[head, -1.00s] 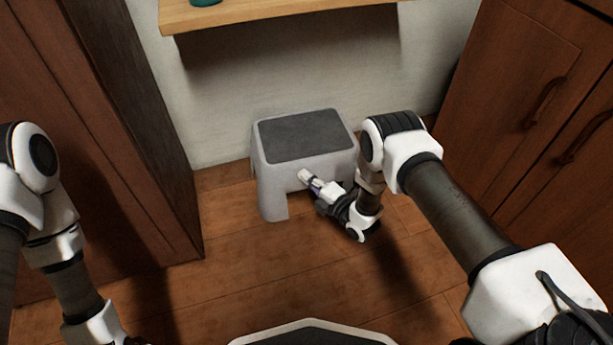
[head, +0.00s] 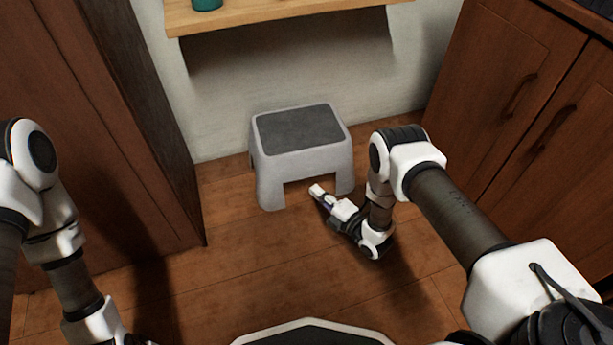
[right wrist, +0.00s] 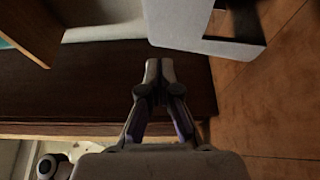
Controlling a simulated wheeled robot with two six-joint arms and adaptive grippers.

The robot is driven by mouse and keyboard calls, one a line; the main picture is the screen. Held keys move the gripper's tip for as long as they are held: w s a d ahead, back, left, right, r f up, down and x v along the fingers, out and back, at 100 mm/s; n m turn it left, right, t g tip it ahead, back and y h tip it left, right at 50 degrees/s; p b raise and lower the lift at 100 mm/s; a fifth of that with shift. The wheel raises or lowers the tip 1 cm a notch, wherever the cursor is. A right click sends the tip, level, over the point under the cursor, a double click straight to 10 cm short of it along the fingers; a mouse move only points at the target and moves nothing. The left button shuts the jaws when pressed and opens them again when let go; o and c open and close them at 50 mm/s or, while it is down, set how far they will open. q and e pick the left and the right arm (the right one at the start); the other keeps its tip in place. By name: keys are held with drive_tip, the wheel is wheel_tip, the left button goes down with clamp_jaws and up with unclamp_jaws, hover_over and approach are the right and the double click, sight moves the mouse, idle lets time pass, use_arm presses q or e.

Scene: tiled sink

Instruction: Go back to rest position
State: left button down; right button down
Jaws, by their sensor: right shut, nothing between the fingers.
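My right gripper (head: 317,190) is shut and empty, low over the wooden floor, just in front of the grey step stool. In the right wrist view its fingertips (right wrist: 159,65) are together with nothing between them. My left arm comes in at the left edge of the head view and runs down to the bottom, where its gripper is out of the picture.
A grey step stool (head: 345,162) with a dark top stands against the pale wall. A wooden shelf (head: 290,20) carrying a teal object (head: 207,4) is above it. Brown cabinets (head: 520,80) stand at right, and a tall dark wooden side (head: 130,100) at left.

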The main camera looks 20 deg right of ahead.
wheel_tip(320, 180, up, 12)
drive_tip(key=p, duration=0.5)
drive_tip(key=s+d+f+m+g+h+p, duration=0.1)
drive_tip(key=s+d+m+g+h, duration=0.15)
drive_tip(key=s+m+g, duration=0.5)
drive_tip(key=s+d+f+m+g+h+p, duration=0.1)
drive_tip(key=s+f+m+g+h, duration=0.15)
drive_tip(key=s+m, duration=0.85)
drive_tip(key=s+d+f+m+g+h, duration=0.1)
drive_tip(key=s+d+m+g+h, duration=0.3)
drive_tip(key=s, duration=1)
wheel_tip(320, 180, up, 38)
drive_tip(key=a+m+g+y+p, duration=0.1)
drive_tip(key=a+g+p, duration=0.1)
drive_tip(key=p, duration=3.6)
drive_tip(key=shift+s+a+r+p, duration=0.15)
drive_tip(key=shift+a+r+p, duration=0.1)
drive_tip(key=shift+p, duration=0.1)
